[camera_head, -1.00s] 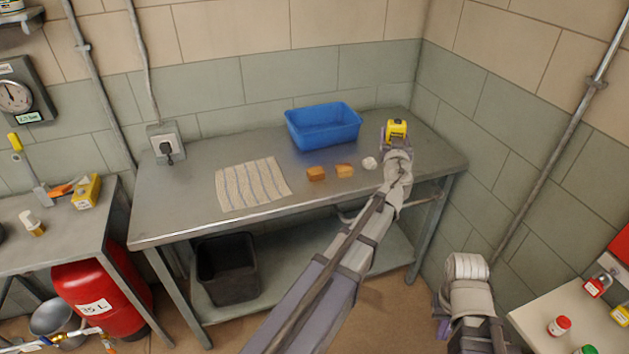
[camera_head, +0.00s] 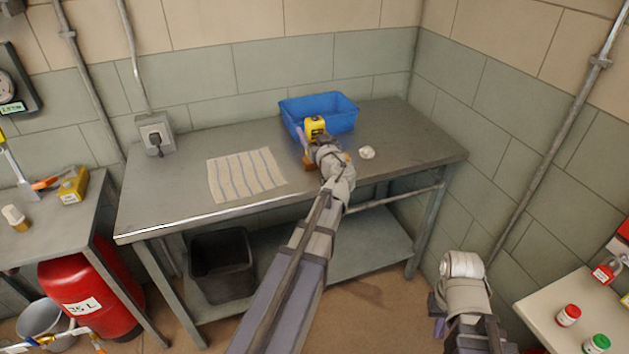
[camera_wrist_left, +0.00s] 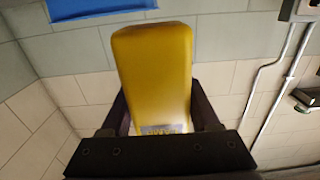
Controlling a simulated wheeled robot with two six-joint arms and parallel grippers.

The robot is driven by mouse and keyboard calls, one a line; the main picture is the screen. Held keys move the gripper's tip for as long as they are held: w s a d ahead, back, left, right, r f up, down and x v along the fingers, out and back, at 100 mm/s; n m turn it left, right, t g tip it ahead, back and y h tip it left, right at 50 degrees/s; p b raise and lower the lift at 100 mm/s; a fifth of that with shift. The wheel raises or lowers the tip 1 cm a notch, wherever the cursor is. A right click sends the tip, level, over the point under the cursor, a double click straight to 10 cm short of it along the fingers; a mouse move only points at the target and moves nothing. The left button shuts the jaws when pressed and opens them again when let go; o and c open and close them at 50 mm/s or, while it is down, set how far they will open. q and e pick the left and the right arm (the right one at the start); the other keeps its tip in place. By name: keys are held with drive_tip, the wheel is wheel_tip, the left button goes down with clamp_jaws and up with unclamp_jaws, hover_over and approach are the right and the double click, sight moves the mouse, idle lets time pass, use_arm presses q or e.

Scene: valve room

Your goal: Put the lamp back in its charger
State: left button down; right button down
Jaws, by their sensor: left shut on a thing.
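The yellow lamp (camera_head: 315,125) is held by my left gripper (camera_head: 311,136), above the steel bench just in front of the blue tub. In the left wrist view, the lamp (camera_wrist_left: 154,72) stands between the two dark fingers, which are shut on it. My right gripper (camera_head: 438,326) hangs low at the right, beside the bench. Its fingers are mostly hidden behind its wrist, so I cannot tell whether it is open. I cannot make out the charger for certain.
The blue tub (camera_head: 346,110) stands at the back of the bench (camera_head: 385,150). A striped cloth (camera_head: 246,174) lies to the left, and a white lump (camera_head: 366,152) to the right. A brown block (camera_head: 308,162) is partly behind my left gripper. A wall socket (camera_head: 155,135) holds a plug.

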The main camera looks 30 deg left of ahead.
use_arm(q)
wheel_tip(320, 180, down, 6)
drive_tip(key=b, duration=0.6)
drive_tip(key=shift+f, duration=0.2)
wheel_tip(320, 180, down, 4)
drive_tip(key=b, duration=0.3)
drive_tip(key=shift+r+b, duration=0.25)
drive_tip(key=shift+b, duration=0.15)
drive_tip(key=shift+f, duration=0.2)
drive_tip(key=shift+c, duration=0.6)
unclamp_jaws()
drive_tip(key=shift+r, duration=0.2)
